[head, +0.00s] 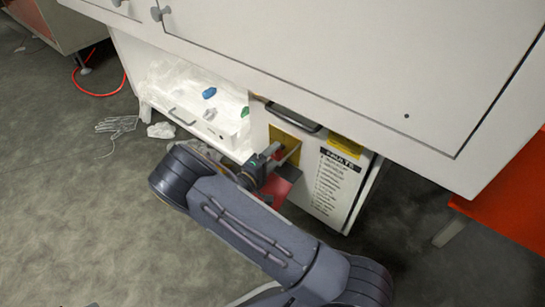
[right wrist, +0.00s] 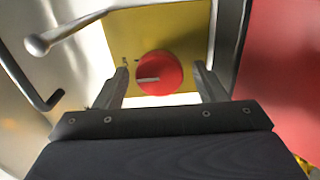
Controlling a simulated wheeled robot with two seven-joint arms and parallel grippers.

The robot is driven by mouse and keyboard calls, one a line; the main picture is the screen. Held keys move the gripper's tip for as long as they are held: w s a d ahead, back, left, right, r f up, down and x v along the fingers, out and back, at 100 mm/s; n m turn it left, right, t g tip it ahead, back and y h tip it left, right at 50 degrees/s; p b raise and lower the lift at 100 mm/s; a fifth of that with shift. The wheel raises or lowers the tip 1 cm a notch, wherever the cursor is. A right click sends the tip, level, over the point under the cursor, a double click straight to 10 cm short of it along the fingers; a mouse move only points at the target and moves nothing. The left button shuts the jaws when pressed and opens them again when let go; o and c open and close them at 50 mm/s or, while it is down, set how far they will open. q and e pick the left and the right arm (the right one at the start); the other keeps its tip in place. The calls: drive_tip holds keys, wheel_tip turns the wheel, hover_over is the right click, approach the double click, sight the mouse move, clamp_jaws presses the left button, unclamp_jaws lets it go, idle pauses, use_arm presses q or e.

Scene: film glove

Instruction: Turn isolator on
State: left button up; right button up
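The isolator is a round red knob (right wrist: 159,74) with a pale bar mark on its face, set on a yellow plate (right wrist: 192,35). The yellow plate also shows in the head view (head: 286,141), low on the white cabinet front, but the knob is hidden there by my gripper. My right gripper (right wrist: 160,72) is open, with one finger on each side of the knob in the right wrist view. The fingers look apart from the knob; whether their tips reach its depth I cannot tell. My left gripper is not in view.
A red panel (right wrist: 285,75) stands close beside my right gripper. A metal rod with a rounded end (right wrist: 70,35) shows at the other side. A dark handle (head: 293,118) and a label sheet (head: 336,184) are near the plate. An open drawer (head: 215,130) holds small items.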

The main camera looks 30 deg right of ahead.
drive_tip(key=p+v, duration=0.2)
drive_tip(key=v, duration=0.6)
idle(0.7)
